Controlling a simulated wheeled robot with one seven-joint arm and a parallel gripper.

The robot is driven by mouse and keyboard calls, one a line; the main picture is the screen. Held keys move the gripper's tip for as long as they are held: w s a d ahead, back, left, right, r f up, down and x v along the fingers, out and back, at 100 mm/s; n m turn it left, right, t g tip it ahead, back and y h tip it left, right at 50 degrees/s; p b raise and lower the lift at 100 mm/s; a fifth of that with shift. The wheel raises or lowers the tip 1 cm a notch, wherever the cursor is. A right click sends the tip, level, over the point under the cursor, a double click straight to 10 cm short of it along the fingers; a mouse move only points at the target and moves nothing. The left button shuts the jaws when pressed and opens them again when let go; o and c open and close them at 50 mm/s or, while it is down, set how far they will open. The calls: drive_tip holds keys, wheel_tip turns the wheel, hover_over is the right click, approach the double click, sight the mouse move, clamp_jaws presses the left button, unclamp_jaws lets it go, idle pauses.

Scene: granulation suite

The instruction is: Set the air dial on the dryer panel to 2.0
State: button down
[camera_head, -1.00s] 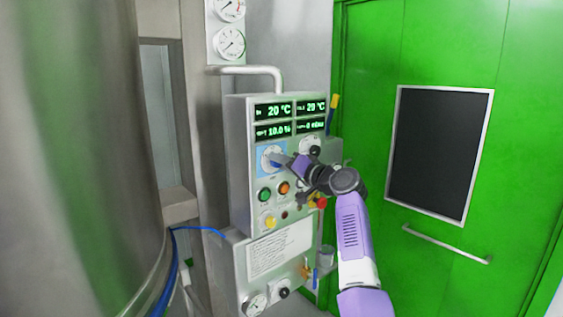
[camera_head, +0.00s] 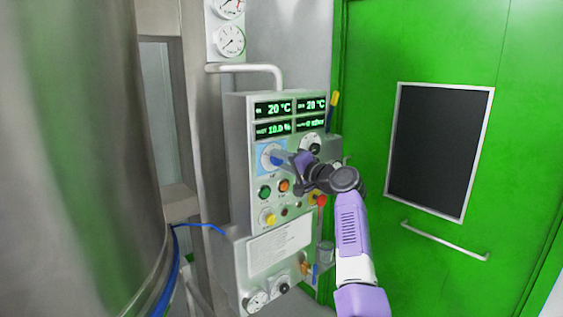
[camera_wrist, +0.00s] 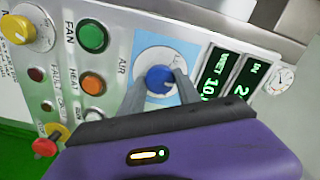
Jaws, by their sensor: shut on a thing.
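The air dial (camera_wrist: 160,79) is a blue knob on a white round scale, set on a light blue square marked AIR in the wrist view. It also shows on the dryer panel in the head view (camera_head: 275,157), partly covered by my gripper. My gripper (camera_wrist: 158,88) has its two grey fingers on either side of the blue knob, shut on it. The scale numbers are too small to read. The dryer panel (camera_head: 236,170) is a grey box with green displays at its top.
Beside the dial are a green FAN button (camera_wrist: 93,36), an orange HEAT button (camera_wrist: 92,83) and a yellow knob (camera_wrist: 17,30). A second dial (camera_head: 311,143) is right of the air dial. A large steel vessel (camera_head: 70,150) stands left, a green door (camera_head: 440,50) right.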

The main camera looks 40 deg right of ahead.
drive_tip(key=c, duration=0.9)
unclamp_jaws()
drive_tip(key=shift+o, duration=0.2)
drive_tip(key=s+b, duration=0.2)
drive_tip(key=s, duration=0.6)
drive_tip(key=shift+d, duration=0.15)
drive_tip(key=shift+w, duration=0.1)
